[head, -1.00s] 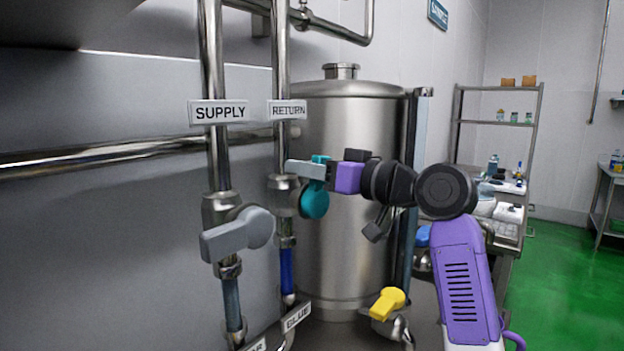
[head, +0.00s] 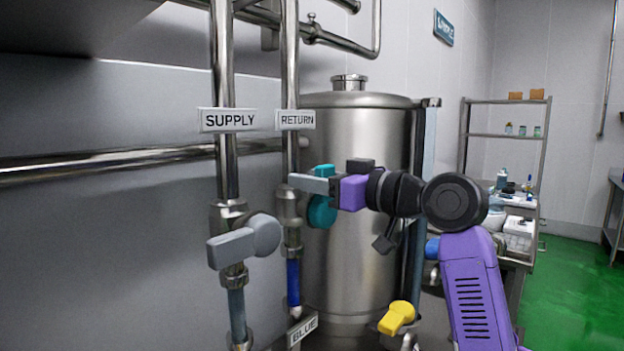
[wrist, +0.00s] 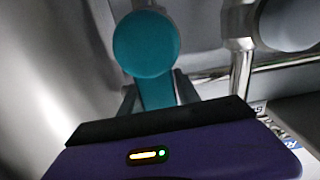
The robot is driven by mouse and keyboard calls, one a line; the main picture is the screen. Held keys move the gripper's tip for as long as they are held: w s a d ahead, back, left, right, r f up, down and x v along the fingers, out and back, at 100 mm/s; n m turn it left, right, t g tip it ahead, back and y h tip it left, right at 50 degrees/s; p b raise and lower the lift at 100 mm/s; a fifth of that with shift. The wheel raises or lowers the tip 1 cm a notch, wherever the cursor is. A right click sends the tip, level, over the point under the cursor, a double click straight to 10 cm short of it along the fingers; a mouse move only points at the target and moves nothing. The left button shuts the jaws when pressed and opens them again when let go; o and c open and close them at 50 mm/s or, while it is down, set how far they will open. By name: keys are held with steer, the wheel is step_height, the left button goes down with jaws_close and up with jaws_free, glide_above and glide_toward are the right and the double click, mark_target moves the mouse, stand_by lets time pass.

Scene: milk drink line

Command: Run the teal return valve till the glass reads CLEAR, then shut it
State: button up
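The teal return valve (head: 321,212) is on the pipe under the RETURN label (head: 296,120). My gripper (head: 312,184) is at its handle. In the wrist view the teal handle (wrist: 157,92) lies between my two fingers, which sit close against both sides, so the gripper looks shut on it. Part of the handle is hidden behind a finger in the head view. Below the valve, the return line's glass (head: 293,282) shows blue. The plate under it (head: 303,329) reads BLUE.
The grey supply valve (head: 244,241) stands just left under the SUPPLY label (head: 228,120). A steel tank (head: 355,150) is close behind my gripper. A yellow-handled valve (head: 397,317) is below right. A horizontal pipe (head: 110,160) runs along the left wall.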

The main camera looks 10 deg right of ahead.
steer(key=shift+o, duration=1.2)
steer(key=v, duration=0.7)
steer(key=shift+s+d+b, duration=0.25)
steer(key=shift+s+b, duration=0.05)
steer(key=shift+b, duration=0.15)
